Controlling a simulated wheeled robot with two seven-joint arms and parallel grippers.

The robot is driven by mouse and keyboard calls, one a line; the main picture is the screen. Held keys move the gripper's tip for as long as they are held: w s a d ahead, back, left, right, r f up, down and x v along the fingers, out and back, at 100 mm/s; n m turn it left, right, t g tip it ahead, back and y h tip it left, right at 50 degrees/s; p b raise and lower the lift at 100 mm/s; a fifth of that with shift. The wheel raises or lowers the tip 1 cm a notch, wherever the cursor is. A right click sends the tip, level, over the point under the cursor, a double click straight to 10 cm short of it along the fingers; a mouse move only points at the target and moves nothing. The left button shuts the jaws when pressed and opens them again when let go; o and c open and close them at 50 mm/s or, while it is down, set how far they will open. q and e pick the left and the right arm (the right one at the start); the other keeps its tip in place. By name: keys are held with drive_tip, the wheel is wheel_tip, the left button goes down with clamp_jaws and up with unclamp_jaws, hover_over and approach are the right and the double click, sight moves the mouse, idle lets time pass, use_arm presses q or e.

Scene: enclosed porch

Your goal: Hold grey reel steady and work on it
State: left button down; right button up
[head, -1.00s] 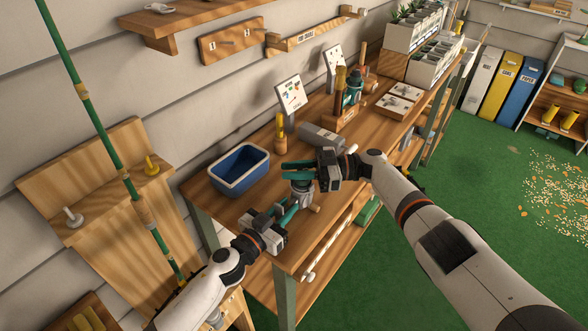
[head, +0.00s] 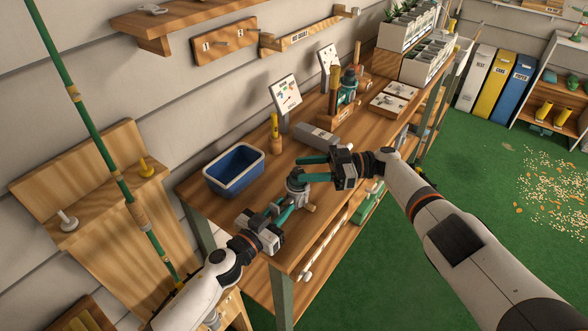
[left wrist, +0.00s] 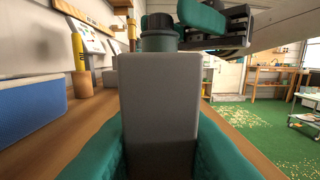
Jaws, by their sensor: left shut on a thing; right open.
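The grey reel (head: 297,187) stands at the near edge of the wooden workbench. My left gripper (head: 287,209) is shut on its side, from the lower left. In the left wrist view the reel's grey body (left wrist: 160,105) fills the middle between the teal fingers, with a dark ribbed cap (left wrist: 159,24) on top. My right gripper (head: 309,169) is open, its teal fingers spread just above and beside the reel's top. It also shows at the upper right of the left wrist view (left wrist: 205,22), close to the cap. I cannot tell whether it touches the cap.
A blue bin (head: 219,187) stands left of the reel. A grey box (head: 314,134), a small yellow-topped holder (head: 276,143) and a picture card stand (head: 285,96) are behind it. A wooden rack with a teal bottle (head: 347,88) stands farther back. Bench space between bin and reel is clear.

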drive_tip(key=shift+w+d, duration=0.15)
drive_tip(key=shift+d, duration=1.35)
drive_tip(key=w+a+n+t+h, duration=0.4)
drive_tip(key=w+n+t, duration=0.45)
drive_tip(key=t, duration=0.65)
drive_tip(key=s+n+t+h, duration=0.5)
drive_tip(key=s+n+h, duration=0.55)
drive_tip(key=s, duration=1.05)
drive_tip(key=shift+m+h, duration=0.5)
drive_tip(key=shift+h, duration=0.35)
drive_tip(key=w, duration=0.4)
drive_tip(key=w+a, duration=0.1)
drive_tip(key=w, duration=0.7)
drive_tip(key=shift+a, duration=0.35)
